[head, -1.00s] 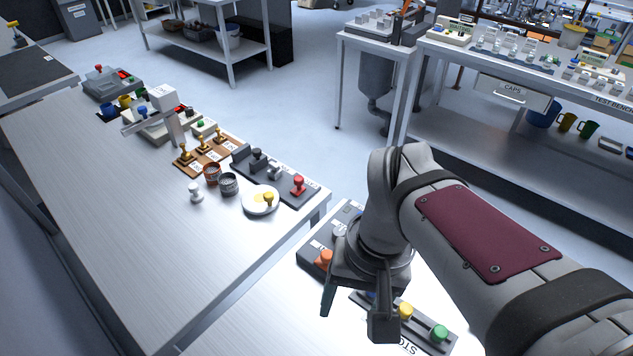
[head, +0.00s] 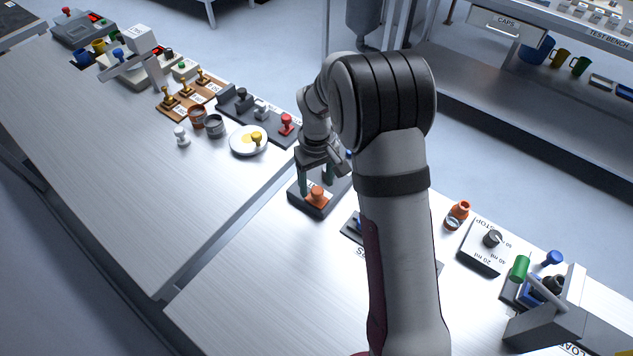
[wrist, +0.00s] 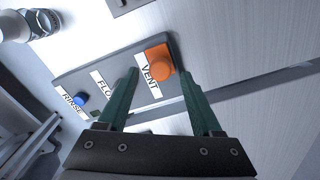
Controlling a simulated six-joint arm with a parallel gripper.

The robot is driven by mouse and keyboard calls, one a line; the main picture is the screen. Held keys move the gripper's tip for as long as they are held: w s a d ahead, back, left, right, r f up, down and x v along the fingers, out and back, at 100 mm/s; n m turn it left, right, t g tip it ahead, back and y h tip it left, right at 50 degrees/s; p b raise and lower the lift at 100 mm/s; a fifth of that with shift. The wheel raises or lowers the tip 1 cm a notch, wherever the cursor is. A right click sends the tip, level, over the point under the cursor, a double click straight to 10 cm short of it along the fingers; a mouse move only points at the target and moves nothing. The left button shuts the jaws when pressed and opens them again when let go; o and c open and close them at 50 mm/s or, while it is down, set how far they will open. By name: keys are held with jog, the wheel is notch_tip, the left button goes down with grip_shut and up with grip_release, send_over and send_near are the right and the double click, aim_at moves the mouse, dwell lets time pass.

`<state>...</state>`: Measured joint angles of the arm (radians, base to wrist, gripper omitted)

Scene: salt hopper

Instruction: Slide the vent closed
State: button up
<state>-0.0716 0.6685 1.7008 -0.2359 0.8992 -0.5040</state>
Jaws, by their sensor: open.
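The vent is an orange knob (head: 317,197) on a dark grey control panel (head: 310,209) at the near table's left end. In the wrist view the orange knob (wrist: 159,64) stands beside the VENT label (wrist: 149,78), with FLO... and RINSE labels further left on the panel (wrist: 122,62). My gripper (head: 316,184) is open above the panel. In the wrist view its two green fingers (wrist: 162,88) lie to either side of the knob, which shows beyond and between the tips. I cannot tell whether they touch it. My arm hides the panel's far part in the head view.
The near table's front is clear.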

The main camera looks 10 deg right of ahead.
jog(key=shift+f, duration=0.7)
jog(key=shift+c, duration=0.2)
grip_shut()
jog(key=shift+r, duration=0.1)
dwell(0.6)
